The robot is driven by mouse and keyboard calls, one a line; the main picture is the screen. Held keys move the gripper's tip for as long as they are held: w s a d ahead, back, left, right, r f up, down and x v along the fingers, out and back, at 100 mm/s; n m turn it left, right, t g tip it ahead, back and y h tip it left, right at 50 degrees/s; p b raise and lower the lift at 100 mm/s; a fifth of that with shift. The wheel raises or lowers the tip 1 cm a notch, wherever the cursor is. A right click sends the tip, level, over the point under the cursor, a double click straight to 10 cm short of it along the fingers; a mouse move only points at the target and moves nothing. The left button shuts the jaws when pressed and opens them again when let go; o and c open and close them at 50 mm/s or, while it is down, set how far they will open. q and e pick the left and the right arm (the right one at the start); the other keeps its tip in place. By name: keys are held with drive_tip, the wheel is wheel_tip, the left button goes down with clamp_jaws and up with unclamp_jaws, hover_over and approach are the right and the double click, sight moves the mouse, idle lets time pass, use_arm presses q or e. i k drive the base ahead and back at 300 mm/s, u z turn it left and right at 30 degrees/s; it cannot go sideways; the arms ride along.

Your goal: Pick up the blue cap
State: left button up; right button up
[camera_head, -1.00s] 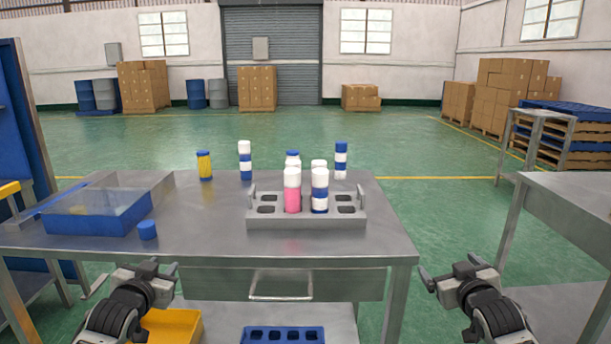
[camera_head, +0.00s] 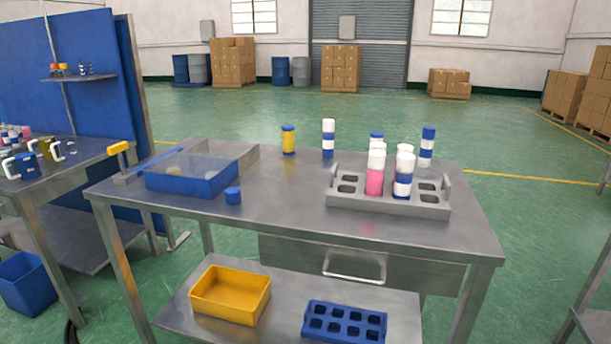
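A small blue cap (camera_head: 233,196) stands alone on the metal table (camera_head: 290,205), just right of the front corner of a blue bin (camera_head: 190,180) with a clear cover. Nothing touches the cap. Neither of my grippers is in the head view, so their state and any contents do not show.
A grey rack (camera_head: 388,206) holding a pink bottle (camera_head: 375,180) and other white-topped bottles stands at the right. A yellow bottle (camera_head: 288,140) and blue-and-white cans stand behind. A yellow tray (camera_head: 231,294) and blue holder (camera_head: 345,321) lie on the lower shelf. The table's front middle is clear.

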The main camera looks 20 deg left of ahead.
sight(233, 193)
drive_tip(key=k, duration=1.3)
drive_tip(key=u, duration=0.9)
drive_tip(key=i, duration=0.75)
drive_tip(key=u, duration=1.3)
drive_tip(key=i, duration=1.55)
drive_tip(key=z, duration=0.65)
drive_tip(key=i, duration=1.2)
drive_tip(key=z, duration=1.6)
drive_tip(key=i, duration=0.2)
drive_tip(key=u, duration=0.15)
